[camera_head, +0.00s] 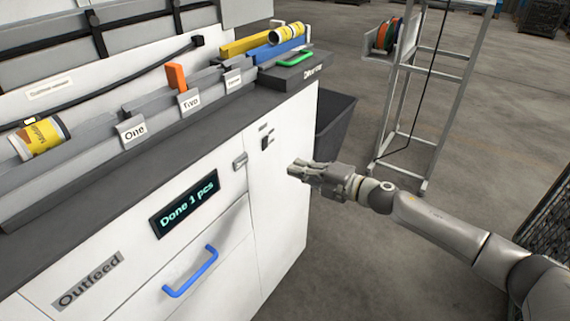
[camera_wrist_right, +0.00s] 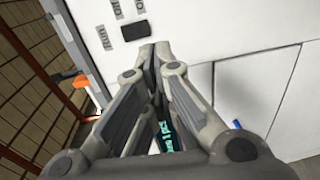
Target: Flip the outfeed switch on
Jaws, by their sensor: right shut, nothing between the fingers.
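A small black switch (camera_head: 266,143) sits on the white front of the outfeed cabinet (camera_head: 278,200), near its right end. It also shows in the right wrist view (camera_wrist_right: 136,31), just beyond my fingertips, with small grey labels (camera_wrist_right: 104,37) around it. I cannot tell which way it is set. My right gripper (camera_head: 291,170) is shut and empty, pointing at the cabinet front, right of and slightly below the switch in the head view. In the wrist view its fingertips (camera_wrist_right: 155,47) are close to the switch; contact cannot be made out. My left gripper is not in view.
A display (camera_head: 184,204) reading "Done" with a count, a blue handle (camera_head: 190,272) and an "Outfeed" label (camera_head: 87,281) are on the cabinet. Cans, an orange block (camera_head: 175,77) and lane signs are above. A dark bin (camera_head: 335,122) and metal rack (camera_head: 440,85) stand beyond.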

